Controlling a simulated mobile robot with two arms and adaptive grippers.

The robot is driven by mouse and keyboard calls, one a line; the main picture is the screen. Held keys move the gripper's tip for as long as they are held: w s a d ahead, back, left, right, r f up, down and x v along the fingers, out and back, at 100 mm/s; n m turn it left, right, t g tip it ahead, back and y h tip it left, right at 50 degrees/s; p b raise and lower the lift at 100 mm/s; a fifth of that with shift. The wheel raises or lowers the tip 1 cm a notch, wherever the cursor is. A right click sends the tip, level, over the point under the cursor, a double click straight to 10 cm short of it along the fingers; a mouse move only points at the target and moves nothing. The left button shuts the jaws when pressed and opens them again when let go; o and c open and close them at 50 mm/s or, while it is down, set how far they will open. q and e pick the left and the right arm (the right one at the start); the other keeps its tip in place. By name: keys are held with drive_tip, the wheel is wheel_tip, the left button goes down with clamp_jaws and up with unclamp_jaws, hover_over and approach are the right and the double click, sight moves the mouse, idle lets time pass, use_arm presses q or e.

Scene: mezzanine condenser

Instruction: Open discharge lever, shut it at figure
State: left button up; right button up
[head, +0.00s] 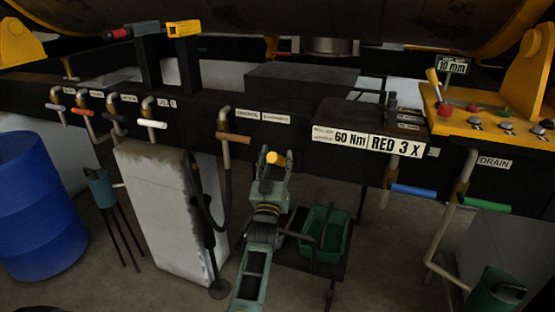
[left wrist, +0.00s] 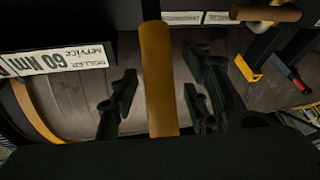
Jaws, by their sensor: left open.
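A lever handle, yellow-orange, shows end-on between the fingertips of my left gripper (head: 271,160) in the head view. In the left wrist view the handle (left wrist: 158,80) stands upright between the open fingers of my left gripper (left wrist: 160,95), with a gap on both sides. The fingers are not closed on it. Its pivot is hidden. Two small labels (head: 262,116) sit on the dark beam above; their text is too small to read surely. A sign (head: 367,141) reads "60 Nm" and "RED 3 X". My right gripper is not in view.
A brown-handled lever (head: 234,138) is close left of my gripper. Blue (head: 413,191) and green (head: 487,205) handles are at right, near a "DRAIN" label. A green bin (head: 325,235) stands below right. A pale block (head: 165,205) and blue barrel (head: 38,205) are left.

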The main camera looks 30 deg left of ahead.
use_arm(q)
drive_tip(key=shift+c, duration=0.3)
clamp_jaws()
idle(0.3)
